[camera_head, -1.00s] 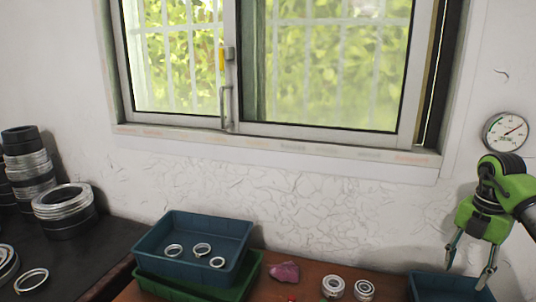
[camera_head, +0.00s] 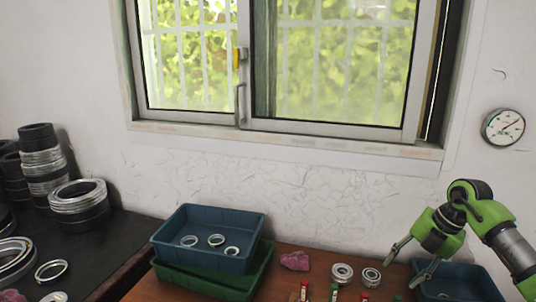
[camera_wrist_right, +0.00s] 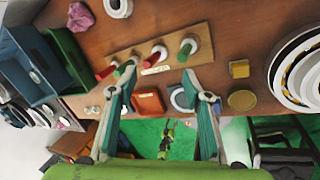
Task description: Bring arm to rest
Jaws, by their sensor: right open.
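My right gripper (camera_head: 402,270) is at the lower right of the head view. Its two fingers are spread, with nothing between them, and point down and left beside a blue bin (camera_head: 486,283) on the table. In the right wrist view the open fingers of the gripper (camera_wrist_right: 158,72) flank a small red tray (camera_wrist_right: 148,103). Beyond the fingertips is a wooden board (camera_wrist_right: 190,32) with several red and green pegs, some with pale rings around them. My left gripper is not in view.
A blue tray (camera_head: 250,262) with 3 rings sits on a green tray (camera_head: 262,285). A pink lump (camera_head: 295,261) and two bearings (camera_head: 342,274) lie on the brown table. Large rings (camera_head: 80,200) are stacked on the dark table at left. A gauge (camera_head: 503,127) hangs on the wall.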

